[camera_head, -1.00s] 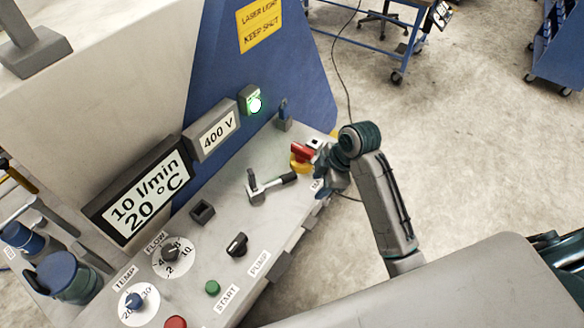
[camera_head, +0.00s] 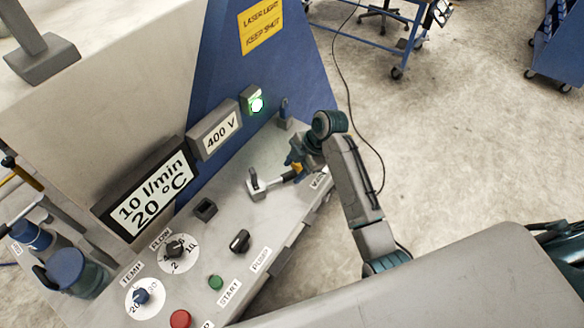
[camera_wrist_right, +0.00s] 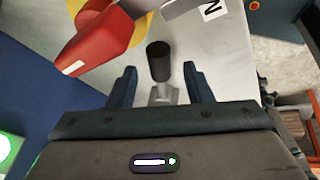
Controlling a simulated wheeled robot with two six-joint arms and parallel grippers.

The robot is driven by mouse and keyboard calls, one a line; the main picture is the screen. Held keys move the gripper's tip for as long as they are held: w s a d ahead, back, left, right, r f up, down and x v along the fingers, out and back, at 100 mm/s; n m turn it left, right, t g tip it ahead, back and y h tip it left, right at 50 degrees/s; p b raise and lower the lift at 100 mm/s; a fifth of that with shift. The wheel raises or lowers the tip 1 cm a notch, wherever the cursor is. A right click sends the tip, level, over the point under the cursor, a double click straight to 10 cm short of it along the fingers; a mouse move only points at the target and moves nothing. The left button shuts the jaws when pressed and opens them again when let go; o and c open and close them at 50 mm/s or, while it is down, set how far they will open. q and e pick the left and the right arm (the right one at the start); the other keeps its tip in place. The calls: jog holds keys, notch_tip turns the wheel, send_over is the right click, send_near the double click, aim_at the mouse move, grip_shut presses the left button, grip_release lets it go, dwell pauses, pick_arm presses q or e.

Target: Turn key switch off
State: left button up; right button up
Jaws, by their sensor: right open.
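No part is labelled as a key switch, so I cannot tell for sure which one it is. A small blue piece on a grey block (camera_head: 284,122) stands at the panel's far end, below the lit green indicator (camera_head: 256,104). My right gripper (camera_wrist_right: 158,71) is open. A black lever handle (camera_wrist_right: 159,62) shows between its fingers in the wrist view, apart from both. The lever's metal base (camera_head: 256,186) shows in the head view. A red rotary switch (camera_wrist_right: 95,45) on a yellow plate (camera_wrist_right: 146,28) is beside the gripper. My left gripper is not in view.
The sloped panel (camera_head: 225,265) carries a black pump knob (camera_head: 239,240), a green start button (camera_head: 215,282), a red button (camera_head: 180,319) and two dials. The blue wall (camera_head: 220,80) rises behind. Open floor (camera_head: 450,150) lies to the right.

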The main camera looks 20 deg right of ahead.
jog(key=shift+x, duration=1.05)
grip_shut()
jog(key=shift+w, duration=0.1)
